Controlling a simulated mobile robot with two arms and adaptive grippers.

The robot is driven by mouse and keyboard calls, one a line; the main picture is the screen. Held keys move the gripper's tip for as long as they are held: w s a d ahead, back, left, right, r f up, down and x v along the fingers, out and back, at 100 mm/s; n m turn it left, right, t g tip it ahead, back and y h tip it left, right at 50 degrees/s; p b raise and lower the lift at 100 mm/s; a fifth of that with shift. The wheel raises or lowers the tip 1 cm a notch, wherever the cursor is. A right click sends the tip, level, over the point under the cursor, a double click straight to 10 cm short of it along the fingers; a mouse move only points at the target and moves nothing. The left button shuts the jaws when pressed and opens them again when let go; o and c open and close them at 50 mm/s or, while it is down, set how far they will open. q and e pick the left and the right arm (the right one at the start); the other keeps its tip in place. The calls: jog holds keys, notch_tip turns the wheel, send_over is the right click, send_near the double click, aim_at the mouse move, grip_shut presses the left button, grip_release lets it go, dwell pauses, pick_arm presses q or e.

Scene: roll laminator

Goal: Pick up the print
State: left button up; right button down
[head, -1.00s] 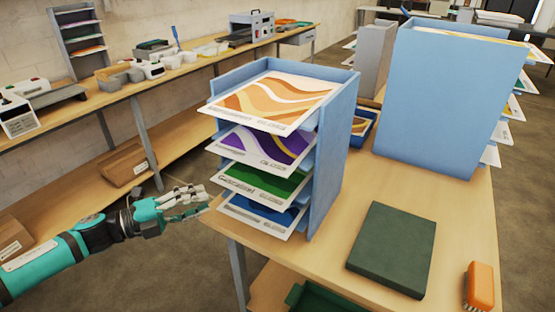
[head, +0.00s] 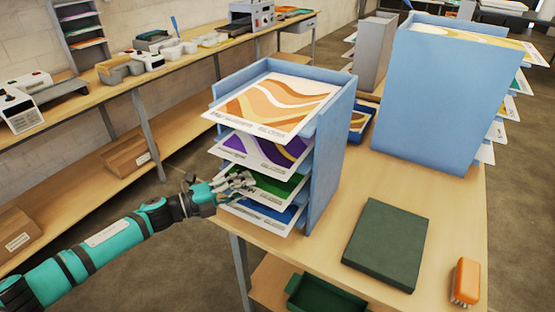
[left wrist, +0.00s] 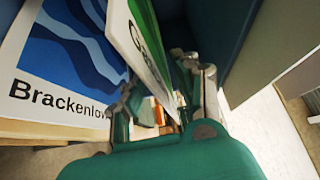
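A blue tiered rack (head: 327,165) holds several prints, one per shelf: orange (head: 270,103) on top, then purple (head: 262,152), green (head: 278,188) and blue (head: 262,213) at the bottom. My left gripper (head: 240,182) is at the front left corner of the green print. In the left wrist view, the green print (left wrist: 138,40) passes between the two parted fingers (left wrist: 160,78) of this gripper. I see no clear closing on the sheet. The blue print (left wrist: 65,60), lettered "Brackenlow", lies beside it there. My right gripper is not in view.
A dark green block (head: 388,243) and an orange brush (head: 465,282) lie on the wooden table (head: 350,205). A larger blue rack (head: 435,95) stands behind. A side bench (head: 110,90) with equipment runs along the wall. The table front is clear.

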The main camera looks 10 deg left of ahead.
pick_arm(q)
grip_shut()
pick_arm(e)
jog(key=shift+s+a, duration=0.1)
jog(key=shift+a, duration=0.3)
pick_arm(q)
jog(key=shift+s, duration=0.1)
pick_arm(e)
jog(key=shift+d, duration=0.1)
